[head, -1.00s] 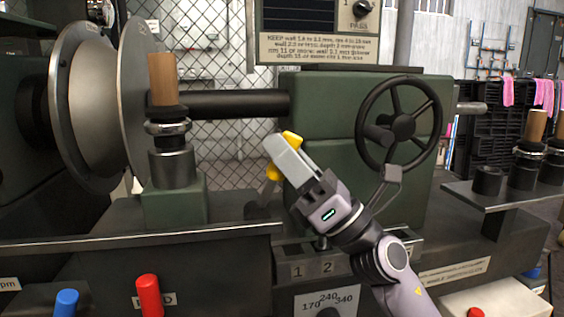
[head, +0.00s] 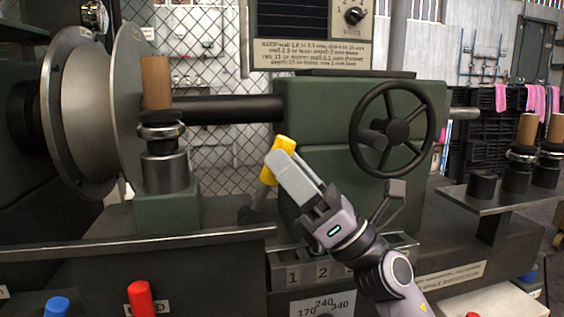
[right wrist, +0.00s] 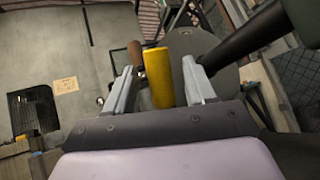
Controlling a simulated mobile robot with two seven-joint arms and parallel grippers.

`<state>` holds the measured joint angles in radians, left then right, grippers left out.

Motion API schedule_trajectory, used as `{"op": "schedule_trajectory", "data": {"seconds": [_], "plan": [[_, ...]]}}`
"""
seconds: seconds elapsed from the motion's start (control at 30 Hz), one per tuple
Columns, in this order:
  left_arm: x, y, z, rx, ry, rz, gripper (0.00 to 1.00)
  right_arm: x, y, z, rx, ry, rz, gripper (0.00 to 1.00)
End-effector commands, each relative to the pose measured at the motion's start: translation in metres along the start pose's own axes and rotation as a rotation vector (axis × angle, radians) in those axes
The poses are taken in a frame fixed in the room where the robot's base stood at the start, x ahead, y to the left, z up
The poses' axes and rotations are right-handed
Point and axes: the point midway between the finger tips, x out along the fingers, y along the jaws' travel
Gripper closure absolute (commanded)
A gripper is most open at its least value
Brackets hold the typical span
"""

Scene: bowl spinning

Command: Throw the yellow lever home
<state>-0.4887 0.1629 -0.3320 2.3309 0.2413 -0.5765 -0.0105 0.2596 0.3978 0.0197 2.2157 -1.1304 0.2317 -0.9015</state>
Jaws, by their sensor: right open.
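The yellow lever (head: 269,174) has a yellow grip on a grey shaft that slants down and left in front of the green housing. My right gripper (head: 281,160) is at the yellow grip in the head view and covers part of it. In the right wrist view the yellow lever (right wrist: 158,77) stands between the two open fingers of my right gripper (right wrist: 161,88), with a gap visible on each side. My left gripper is not in view.
A black handwheel (head: 392,130) is on the green housing (head: 320,120) right of the gripper. A wood-handled tool (head: 156,83) stands in a post at left. Red (head: 140,298) and blue (head: 57,307) levers are in front. A tool shelf (head: 505,196) is at right.

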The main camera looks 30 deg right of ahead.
Motion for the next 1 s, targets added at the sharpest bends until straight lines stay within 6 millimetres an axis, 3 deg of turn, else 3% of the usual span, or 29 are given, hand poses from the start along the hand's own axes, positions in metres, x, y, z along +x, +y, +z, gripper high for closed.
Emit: {"op": "schedule_trajectory", "data": {"seconds": [0.2, 0.4, 1.0], "plan": [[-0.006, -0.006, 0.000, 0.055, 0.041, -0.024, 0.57, -0.036, -0.001, -0.002, 0.003, 0.000, -0.003, 0.45], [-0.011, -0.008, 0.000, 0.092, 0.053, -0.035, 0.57, -0.052, 0.000, -0.001, 0.001, 0.000, 0.000, 0.45], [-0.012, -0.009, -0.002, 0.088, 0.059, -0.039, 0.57, -0.054, 0.000, 0.000, 0.000, 0.000, 0.000, 0.45]]}}
